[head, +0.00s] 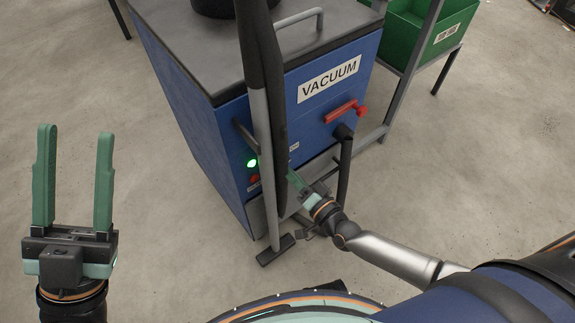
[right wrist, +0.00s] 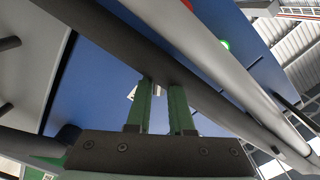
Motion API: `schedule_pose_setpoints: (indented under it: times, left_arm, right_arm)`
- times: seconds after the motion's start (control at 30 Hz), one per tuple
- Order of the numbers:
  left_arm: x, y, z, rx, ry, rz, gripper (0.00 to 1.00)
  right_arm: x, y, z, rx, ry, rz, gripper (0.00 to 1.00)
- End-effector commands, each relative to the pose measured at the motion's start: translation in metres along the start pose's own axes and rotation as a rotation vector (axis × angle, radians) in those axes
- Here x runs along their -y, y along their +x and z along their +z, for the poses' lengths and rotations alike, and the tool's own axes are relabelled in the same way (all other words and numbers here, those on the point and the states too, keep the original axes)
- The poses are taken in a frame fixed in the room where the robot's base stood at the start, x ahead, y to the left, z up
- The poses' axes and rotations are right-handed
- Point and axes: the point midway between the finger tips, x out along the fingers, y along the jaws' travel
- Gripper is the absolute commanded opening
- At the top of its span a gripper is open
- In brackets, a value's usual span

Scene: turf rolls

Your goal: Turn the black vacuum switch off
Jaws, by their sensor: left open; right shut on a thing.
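The blue vacuum cabinet (head: 222,130) stands ahead with a white VACUUM label (head: 329,79). A green lamp (head: 252,163) glows on its front; it also shows in the right wrist view (right wrist: 225,44). I cannot make out the black switch in either view. My right gripper (head: 293,176) is at the lower front panel, right beside the black hose. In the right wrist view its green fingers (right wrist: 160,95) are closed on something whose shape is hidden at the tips. My left gripper (head: 75,160) is open and empty, upright over the floor left of the cabinet.
The black hose (head: 262,55) and grey wand (head: 264,150) run down the cabinet front, close to my right gripper. A red handle (head: 328,114) sticks out under the label. A green bin (head: 425,35) stands behind right. The left floor is clear.

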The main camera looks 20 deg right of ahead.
Motion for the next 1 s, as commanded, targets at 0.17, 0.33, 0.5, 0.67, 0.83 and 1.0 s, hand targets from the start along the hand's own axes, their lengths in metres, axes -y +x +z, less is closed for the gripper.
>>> schedule_pose_setpoints:
  times: [0.17,0.33,0.5,0.67,0.83,1.0]
  left_arm:
    - [0.004,0.000,0.024,0.115,-0.022,-0.019,0.50]
    - [-0.001,-0.013,0.068,0.302,-0.078,-0.030,0.50]
    - [-0.007,-0.031,0.103,0.466,-0.127,-0.036,0.50]
    - [-0.015,-0.050,0.129,0.599,-0.168,-0.038,0.50]
    - [-0.022,-0.068,0.149,0.710,-0.201,-0.038,0.50]
    - [-0.029,-0.082,0.162,0.788,-0.227,-0.038,0.50]
  right_arm:
    - [0.003,0.001,-0.002,-0.002,-0.169,0.000,0.00]
    - [0.003,0.001,-0.002,-0.002,-0.330,0.001,0.00]
    - [0.002,0.001,-0.002,-0.002,-0.491,0.001,0.00]
    - [0.002,0.001,-0.002,-0.002,-0.638,0.000,0.00]
    - [0.002,0.001,-0.002,-0.003,-0.775,0.000,0.00]
    - [0.001,0.001,-0.001,-0.002,-0.883,0.000,0.00]
